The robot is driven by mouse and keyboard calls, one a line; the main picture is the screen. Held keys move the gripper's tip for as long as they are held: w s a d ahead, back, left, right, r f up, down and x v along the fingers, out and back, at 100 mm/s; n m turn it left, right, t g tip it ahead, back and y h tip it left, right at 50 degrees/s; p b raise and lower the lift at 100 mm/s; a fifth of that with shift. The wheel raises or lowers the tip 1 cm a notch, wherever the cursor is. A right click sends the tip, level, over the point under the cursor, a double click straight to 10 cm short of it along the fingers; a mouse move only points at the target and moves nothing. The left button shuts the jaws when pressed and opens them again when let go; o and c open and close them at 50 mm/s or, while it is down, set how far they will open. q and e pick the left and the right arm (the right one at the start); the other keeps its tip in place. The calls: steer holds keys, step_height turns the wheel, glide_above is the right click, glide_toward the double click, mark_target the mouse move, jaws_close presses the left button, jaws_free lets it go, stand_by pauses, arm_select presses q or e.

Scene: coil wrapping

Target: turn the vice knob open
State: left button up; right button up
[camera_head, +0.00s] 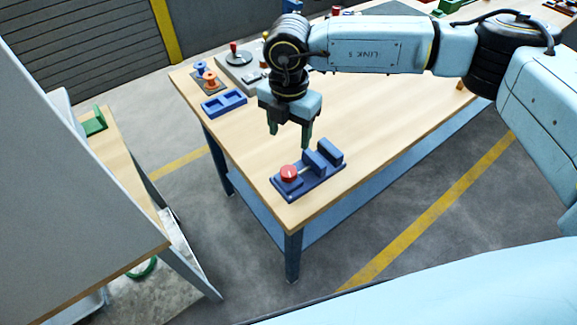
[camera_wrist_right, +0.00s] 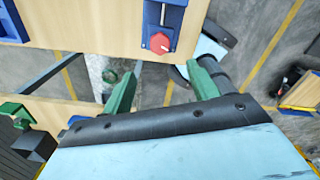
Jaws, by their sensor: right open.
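The blue vice (camera_head: 312,178) sits near the front corner of the wooden table (camera_head: 370,130). Its red knob (camera_head: 288,173) is at the vice's left end, and a gap shows between its two blue jaw blocks. My right gripper (camera_head: 289,137) points down above the table, just behind the vice, open and empty. In the right wrist view, the red knob (camera_wrist_right: 159,43) and part of the vice (camera_wrist_right: 163,16) lie beyond and between the open green fingers (camera_wrist_right: 165,85), apart from them. My left gripper is not in view.
A blue tray (camera_head: 224,103), orange and blue spools (camera_head: 209,77) and a grey device with a red-topped lever (camera_head: 238,57) stand at the table's back left. A grey panel (camera_head: 70,180) fills the left side. The tabletop right of the vice is clear.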

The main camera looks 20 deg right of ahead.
mark_target(289, 170)
step_height(289, 170, down, 13)
steer(key=shift+r+p, duration=0.1)
steer(key=shift+p, duration=0.45)
steer(key=c, duration=1)
